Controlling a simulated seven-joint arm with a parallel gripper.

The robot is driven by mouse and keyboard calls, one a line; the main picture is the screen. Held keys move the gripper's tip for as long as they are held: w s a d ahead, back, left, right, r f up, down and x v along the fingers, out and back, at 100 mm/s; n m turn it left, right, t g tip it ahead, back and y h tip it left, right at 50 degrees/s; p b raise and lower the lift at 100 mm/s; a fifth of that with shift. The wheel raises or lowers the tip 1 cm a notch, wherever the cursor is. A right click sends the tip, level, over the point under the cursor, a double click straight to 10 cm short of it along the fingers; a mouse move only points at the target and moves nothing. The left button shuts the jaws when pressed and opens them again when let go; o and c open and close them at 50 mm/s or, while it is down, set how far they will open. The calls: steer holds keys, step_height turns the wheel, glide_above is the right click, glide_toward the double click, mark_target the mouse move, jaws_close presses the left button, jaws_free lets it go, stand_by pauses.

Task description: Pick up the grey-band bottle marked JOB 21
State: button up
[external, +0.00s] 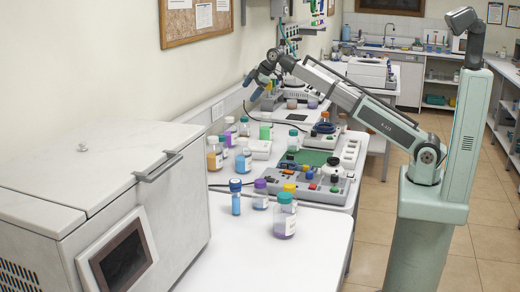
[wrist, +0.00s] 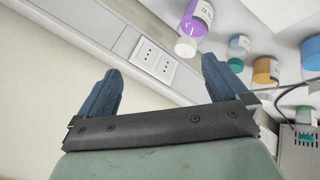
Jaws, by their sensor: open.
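My gripper (external: 258,82) is raised near the wall at the far end of the workbench. In the wrist view its two blue fingers (wrist: 158,75) stand wide apart with nothing between them. No grey band or JOB 21 mark can be made out on any bottle. In the wrist view, beyond the right finger, are a labelled bottle with purple contents (wrist: 199,18), a blue one (wrist: 238,46) and an orange one (wrist: 266,70). In the external view an orange-content bottle (external: 214,158) and a blue-content bottle (external: 243,161) stand near the wall. Labels are too small to read.
A teal-capped bottle (external: 285,222) and a small blue bottle (external: 236,204) stand on the near table. A control panel (external: 305,184) with knobs lies beyond them. A large white chest (external: 90,190) fills the left. A wall socket (wrist: 152,62) is behind the fingers.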

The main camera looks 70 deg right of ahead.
steer(key=w+a+f+g+y, duration=0.2)
steer(key=w+a, duration=0.1)
steer(key=a, duration=1.2)
steer(key=m+g+y, duration=0.1)
steer(key=g, duration=0.1)
glide_above(212, 148)
steer(key=d, duration=0.3)
steer(key=f, duration=0.9)
steer(key=shift+s, duration=0.2)
steer(key=shift+x, duration=3.15)
steer(key=shift+s+d+f, duration=0.1)
steer(key=shift+d, duration=0.05)
steer(key=shift+c, duration=0.2)
steer(key=c, duration=1.4)
